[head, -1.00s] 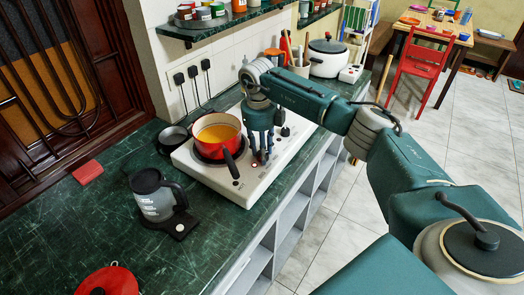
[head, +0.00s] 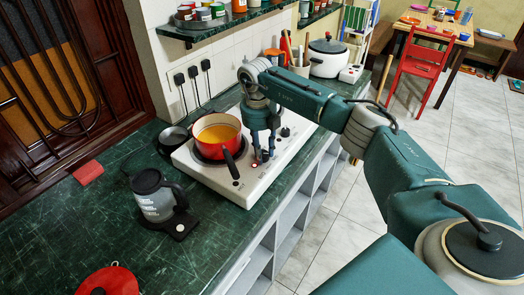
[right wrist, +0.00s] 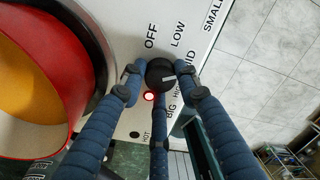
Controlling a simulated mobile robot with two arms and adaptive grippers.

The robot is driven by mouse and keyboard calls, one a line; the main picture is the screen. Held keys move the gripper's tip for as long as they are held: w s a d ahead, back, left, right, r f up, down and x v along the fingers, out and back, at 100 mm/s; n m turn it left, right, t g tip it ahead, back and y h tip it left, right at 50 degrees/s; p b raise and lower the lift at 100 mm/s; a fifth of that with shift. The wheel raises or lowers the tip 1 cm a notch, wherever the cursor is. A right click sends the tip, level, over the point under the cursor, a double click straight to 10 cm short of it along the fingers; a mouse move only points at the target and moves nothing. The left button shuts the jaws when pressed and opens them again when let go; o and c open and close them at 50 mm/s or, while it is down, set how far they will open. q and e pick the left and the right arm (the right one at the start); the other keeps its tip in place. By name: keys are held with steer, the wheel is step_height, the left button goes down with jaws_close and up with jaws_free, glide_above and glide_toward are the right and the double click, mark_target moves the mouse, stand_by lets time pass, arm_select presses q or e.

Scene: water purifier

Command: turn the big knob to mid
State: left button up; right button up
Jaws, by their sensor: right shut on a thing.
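The big knob (right wrist: 159,74) is a round black dial on the white stove top, with OFF, LOW, MID and HIGH printed around it. Its white mark points to the right in the right wrist view, toward the MID and HIGH labels; I cannot tell exactly which. A red light (right wrist: 149,96) is lit beside it. My right gripper (right wrist: 161,84) has its blue fingers closed around the knob from several sides. In the head view the right gripper (head: 263,156) reaches down to the stove's front edge and largely hides the knob. My left gripper is not in view.
A red pot (head: 216,125) with orange liquid sits on the burner, close to my right fingers, its dark handle pointing toward them. A small knob (head: 286,131) is further right on the white stove (head: 215,187).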

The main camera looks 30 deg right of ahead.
steer(key=shift+s, duration=0.15)
steer(key=o, duration=1.2)
steer(key=shift+c, duration=0.2)
steer(key=shift+r, duration=0.2)
step_height(320, 180, up, 12)
steer(key=shift+a+f, duration=0.2)
steer(key=shift+a, duration=0.15)
